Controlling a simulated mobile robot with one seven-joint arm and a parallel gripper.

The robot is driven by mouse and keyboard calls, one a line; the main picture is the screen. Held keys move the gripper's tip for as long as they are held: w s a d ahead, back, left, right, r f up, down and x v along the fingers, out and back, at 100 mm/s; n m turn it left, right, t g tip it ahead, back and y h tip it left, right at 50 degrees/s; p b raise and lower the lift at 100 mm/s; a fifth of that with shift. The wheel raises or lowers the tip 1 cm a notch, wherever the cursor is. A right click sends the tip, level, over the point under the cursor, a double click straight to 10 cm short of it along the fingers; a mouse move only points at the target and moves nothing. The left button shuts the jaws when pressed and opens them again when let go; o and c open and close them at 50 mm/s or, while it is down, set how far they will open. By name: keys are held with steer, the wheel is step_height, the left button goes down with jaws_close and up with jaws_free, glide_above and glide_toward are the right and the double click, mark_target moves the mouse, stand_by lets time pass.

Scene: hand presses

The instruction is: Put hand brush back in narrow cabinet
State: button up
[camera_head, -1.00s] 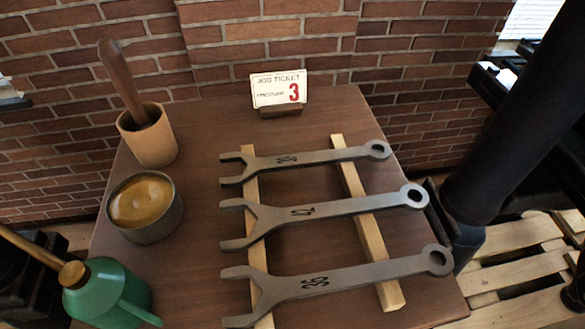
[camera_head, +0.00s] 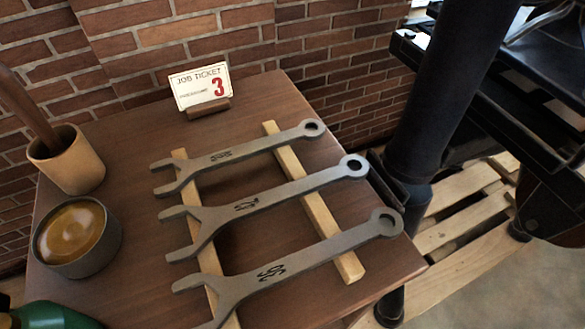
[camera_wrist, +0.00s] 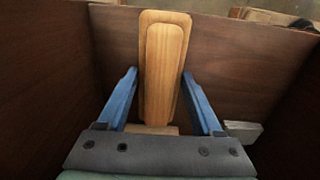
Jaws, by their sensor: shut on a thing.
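In the wrist view a pale wooden piece with a rounded raised back, which I take for the hand brush (camera_wrist: 166,50), stands between the two blue fingers of my gripper (camera_wrist: 160,75). The gripper is shut on it. No bristles show. Dark brown wooden panels, which look like the inside of the narrow cabinet (camera_wrist: 50,70), rise on the left, behind and on the right of the brush. I cannot tell whether the brush touches them. In the head view neither the gripper, the brush nor the cabinet shows.
A grey block (camera_wrist: 243,131) lies right of the gripper. The head view shows a brown table (camera_head: 130,130) with several spanners (camera_head: 250,205), a job ticket (camera_head: 202,88), a wooden cup (camera_head: 68,160) and a round tin (camera_head: 76,236). A black press (camera_head: 440,90) stands at right beside slatted pallets (camera_head: 455,235).

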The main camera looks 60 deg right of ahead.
steer(key=shift+f, duration=0.9)
steer(key=shift+s+d+f, duration=0.1)
steer(key=shift+d+f, duration=0.05)
steer(key=shift+d, duration=0.05)
steer(key=shift+f, duration=0.2)
steer(key=o, duration=1.3)
steer(key=shift+r, duration=0.15)
step_height(320, 180, up, 8)
steer(key=shift+f+p, duration=0.2)
steer(key=shift+p, duration=0.65)
